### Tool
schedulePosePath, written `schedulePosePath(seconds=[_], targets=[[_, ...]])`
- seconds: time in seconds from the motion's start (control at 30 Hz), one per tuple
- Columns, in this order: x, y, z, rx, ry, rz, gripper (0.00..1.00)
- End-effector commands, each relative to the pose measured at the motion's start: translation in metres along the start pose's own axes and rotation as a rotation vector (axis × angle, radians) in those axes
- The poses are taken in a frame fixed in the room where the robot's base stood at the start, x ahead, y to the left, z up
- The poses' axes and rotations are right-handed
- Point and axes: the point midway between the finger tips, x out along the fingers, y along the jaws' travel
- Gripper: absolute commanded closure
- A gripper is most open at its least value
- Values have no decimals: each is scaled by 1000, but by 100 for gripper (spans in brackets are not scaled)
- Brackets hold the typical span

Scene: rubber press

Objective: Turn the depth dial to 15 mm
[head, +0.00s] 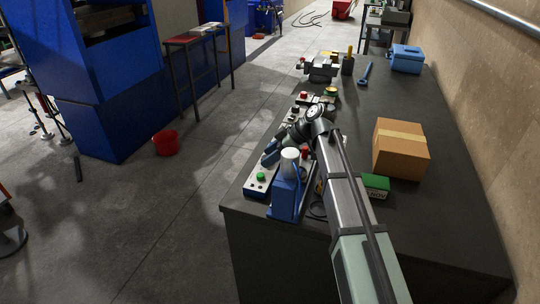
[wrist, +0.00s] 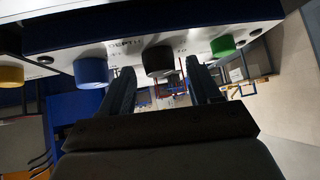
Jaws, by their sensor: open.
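The depth dial (wrist: 158,60) is a black knob on a white panel face (wrist: 200,45) marked with "DEPTH" lettering in the wrist view. Its pointer and exact reading cannot be made out. My gripper (wrist: 160,74) is open, with one dark finger on each side of the dial in the picture and a gap between them. I cannot tell whether a finger touches it. In the head view my gripper (head: 270,156) is low over the control boxes at the bench's left edge, and the dial cannot be picked out there.
A blue knob (wrist: 90,71) and a green button (wrist: 222,46) flank the dial; a yellow knob (wrist: 10,75) is farther left. On the bench, a blue holder (head: 287,197) with a white cylinder (head: 290,160) stands close to my gripper. A cardboard box (head: 400,150) stands right.

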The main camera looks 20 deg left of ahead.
Motion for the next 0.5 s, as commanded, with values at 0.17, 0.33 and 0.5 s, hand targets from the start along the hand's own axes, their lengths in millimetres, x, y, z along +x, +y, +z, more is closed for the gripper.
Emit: schedulePosePath(seconds=[0.17, 0.33, 0.5], targets=[[3, 0, 0, 0, 0, 1, 38], [3, 0, 0, 0, 0, 1, 38], [3, 0, 0, 0, 0, 1, 53]])
